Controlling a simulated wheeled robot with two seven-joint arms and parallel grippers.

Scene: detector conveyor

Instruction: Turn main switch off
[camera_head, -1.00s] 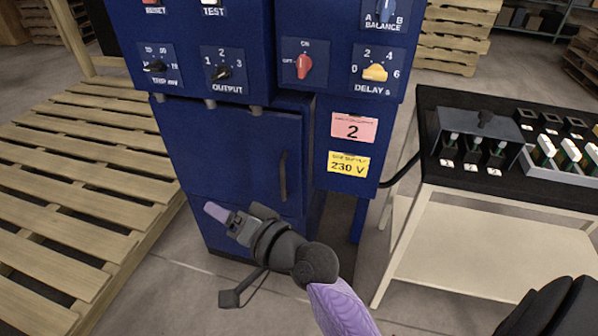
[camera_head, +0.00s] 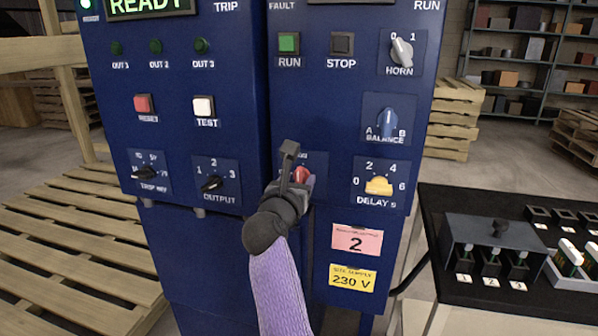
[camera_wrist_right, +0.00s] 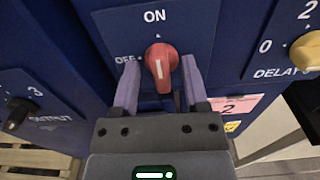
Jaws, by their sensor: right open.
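The main switch is a red knob (camera_head: 303,174) on the blue cabinet, mostly behind my right gripper in the head view. In the right wrist view the red knob (camera_wrist_right: 160,62) shows clearly, with OFF at its left and ON above. Its white mark is upright, in line with ON. My right gripper (camera_wrist_right: 159,70) is open, its two purple fingers on either side of the knob. A small gap shows beside the knob; whether a finger touches it I cannot tell. My left gripper is not in view.
The yellow DELAY knob (camera_head: 379,186) is right of the switch, and the black OUTPUT knob (camera_head: 212,184) is to its left. RUN (camera_head: 288,43) and STOP (camera_head: 341,43) buttons are above. A black-topped bench (camera_head: 450,300) stands at the right, wooden pallets (camera_head: 60,250) at the left.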

